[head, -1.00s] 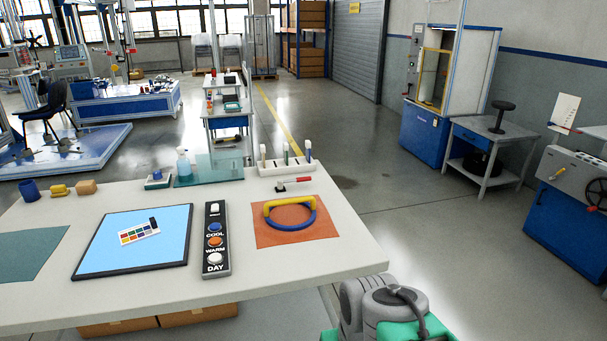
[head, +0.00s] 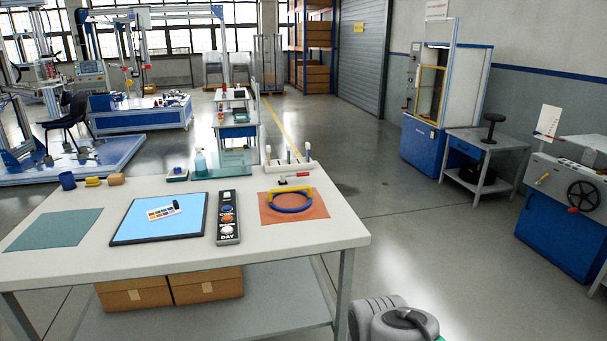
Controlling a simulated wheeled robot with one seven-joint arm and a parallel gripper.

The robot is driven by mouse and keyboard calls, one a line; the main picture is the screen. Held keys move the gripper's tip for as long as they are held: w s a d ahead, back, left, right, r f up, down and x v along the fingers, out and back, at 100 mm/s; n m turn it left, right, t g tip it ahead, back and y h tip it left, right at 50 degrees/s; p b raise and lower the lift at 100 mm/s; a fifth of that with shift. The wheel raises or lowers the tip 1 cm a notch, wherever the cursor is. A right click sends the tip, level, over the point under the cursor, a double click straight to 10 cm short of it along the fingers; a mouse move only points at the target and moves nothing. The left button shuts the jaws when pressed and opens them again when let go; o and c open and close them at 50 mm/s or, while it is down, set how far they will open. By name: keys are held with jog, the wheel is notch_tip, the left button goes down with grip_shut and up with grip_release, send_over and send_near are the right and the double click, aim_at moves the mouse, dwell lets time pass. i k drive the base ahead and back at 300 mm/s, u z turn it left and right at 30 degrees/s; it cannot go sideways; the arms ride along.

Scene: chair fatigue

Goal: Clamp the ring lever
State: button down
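A ring (head: 291,208), blue along the front with a yellow bar across the back, lies on an orange mat (head: 312,214) near the right end of the white table (head: 290,238). Just behind it is a small dark piece with a red handle (head: 298,175), which looks like a toggle clamp or lever; its exact shape is too small to tell. A grey rounded link of my own arm (head: 395,325) shows at the bottom, right of the table. My gripper is outside the view.
A control strip with buttons (head: 228,215), a blue light panel (head: 140,225) and a green mat (head: 50,230) lie on the table. A white rack with upright tools (head: 290,162) stands at its back edge. A blue machine with a handwheel (head: 580,195) stands at right. Floor between is clear.

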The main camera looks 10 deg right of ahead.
aim_at(296, 175)
jog(key=u, duration=0.25)
jog(key=i, duration=1.2)
jog(key=z, duration=0.1)
